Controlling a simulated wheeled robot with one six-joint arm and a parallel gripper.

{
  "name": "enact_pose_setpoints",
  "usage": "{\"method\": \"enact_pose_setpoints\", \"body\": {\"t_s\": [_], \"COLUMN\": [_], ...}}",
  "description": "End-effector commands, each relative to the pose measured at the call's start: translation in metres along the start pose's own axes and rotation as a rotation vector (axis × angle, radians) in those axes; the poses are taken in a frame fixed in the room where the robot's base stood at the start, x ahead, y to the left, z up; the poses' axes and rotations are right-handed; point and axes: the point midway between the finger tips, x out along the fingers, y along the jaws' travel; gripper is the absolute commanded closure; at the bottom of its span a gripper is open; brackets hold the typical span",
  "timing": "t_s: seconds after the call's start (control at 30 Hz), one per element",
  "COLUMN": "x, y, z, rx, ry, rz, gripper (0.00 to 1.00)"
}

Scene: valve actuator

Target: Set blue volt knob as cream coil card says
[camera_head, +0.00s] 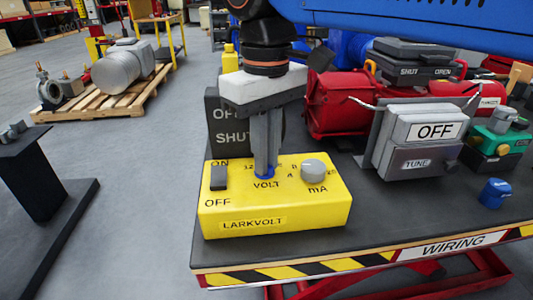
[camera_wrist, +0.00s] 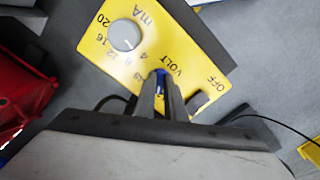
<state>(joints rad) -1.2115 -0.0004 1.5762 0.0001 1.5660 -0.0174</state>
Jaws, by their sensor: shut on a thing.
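The blue volt knob (camera_head: 265,174) is on the yellow LARKVOLT box (camera_head: 330,209), above the word VOLT. My gripper (camera_head: 265,166) points straight down, its fingers closed around the knob. In the wrist view, a little of the blue knob (camera_wrist: 160,74) shows between the fingertips of my gripper (camera_wrist: 162,90). The fingers hide most of the knob and part of its scale, so its pointer cannot be read. The grey mA knob (camera_head: 313,171) is to the right, and a dark ON/OFF rocker (camera_head: 219,178) to the left. No cream card can be made out.
The box stands on a dark bench top (camera_head: 420,212) with a striped edge marked WIRING. A grey OFF/TUNE box (camera_head: 420,140), a loose blue part (camera_head: 495,193), red actuator (camera_head: 340,105) and green device (camera_head: 505,143) are to the right. A dark OFF/SHUT block (camera_head: 222,135) stands behind.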

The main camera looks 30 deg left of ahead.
Motion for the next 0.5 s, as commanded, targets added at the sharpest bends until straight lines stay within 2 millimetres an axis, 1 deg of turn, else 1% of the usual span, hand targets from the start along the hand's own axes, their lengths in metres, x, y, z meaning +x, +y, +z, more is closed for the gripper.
{"method": "enact_pose_setpoints", "body": {"t_s": [0.3,0.5], "x": [-0.0004,-0.0005], "y": [-0.0011,-0.0018], "z": [-0.0001,-0.0004], "rx": [0.281,0.428], "ry": [0.001,0.001], "rz": [0.0,0.0], "gripper": [1.0,1.0]}}
